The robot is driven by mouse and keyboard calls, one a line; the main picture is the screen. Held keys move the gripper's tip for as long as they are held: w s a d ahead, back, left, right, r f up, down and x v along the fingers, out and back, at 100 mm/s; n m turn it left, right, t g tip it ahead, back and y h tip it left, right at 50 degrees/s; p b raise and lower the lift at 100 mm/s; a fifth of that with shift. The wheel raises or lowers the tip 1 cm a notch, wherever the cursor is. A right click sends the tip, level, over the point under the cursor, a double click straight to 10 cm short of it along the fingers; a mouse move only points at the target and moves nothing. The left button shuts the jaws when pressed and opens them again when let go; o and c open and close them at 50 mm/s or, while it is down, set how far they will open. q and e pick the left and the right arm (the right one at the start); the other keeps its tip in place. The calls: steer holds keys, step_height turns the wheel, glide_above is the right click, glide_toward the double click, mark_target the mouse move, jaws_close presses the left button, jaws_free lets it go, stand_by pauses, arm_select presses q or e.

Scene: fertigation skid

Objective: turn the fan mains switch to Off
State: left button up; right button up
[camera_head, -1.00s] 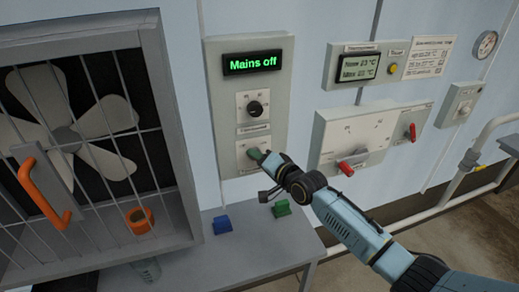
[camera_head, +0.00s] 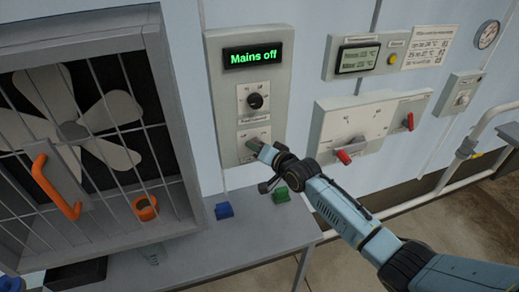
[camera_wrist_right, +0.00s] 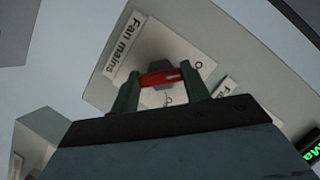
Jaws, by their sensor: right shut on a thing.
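The fan mains switch (camera_wrist_right: 162,77) shows in the right wrist view as a red handle on a pale plate, beside a label reading "Fan mains" (camera_wrist_right: 124,50). My right gripper (camera_wrist_right: 160,82) is shut on this handle, a green fingertip at each end. In the head view my right gripper (camera_head: 252,144) is at the lower plate of the grey control box (camera_head: 278,95) and hides most of the switch. The display (camera_head: 258,55) above reads "Mains off" in green. My left gripper is not in view.
A black knob (camera_head: 255,101) sits just above the switch. The caged fan (camera_head: 85,125) with an orange handle (camera_head: 52,188) stands left. A red-handled panel (camera_head: 355,135) is to the right. Blue (camera_head: 224,211) and green (camera_head: 281,193) pieces lie on the grey bench (camera_head: 245,238) below.

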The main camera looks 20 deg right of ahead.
steer(key=o, duration=1)
steer(key=v, duration=1.3)
steer(key=shift+s, duration=0.15)
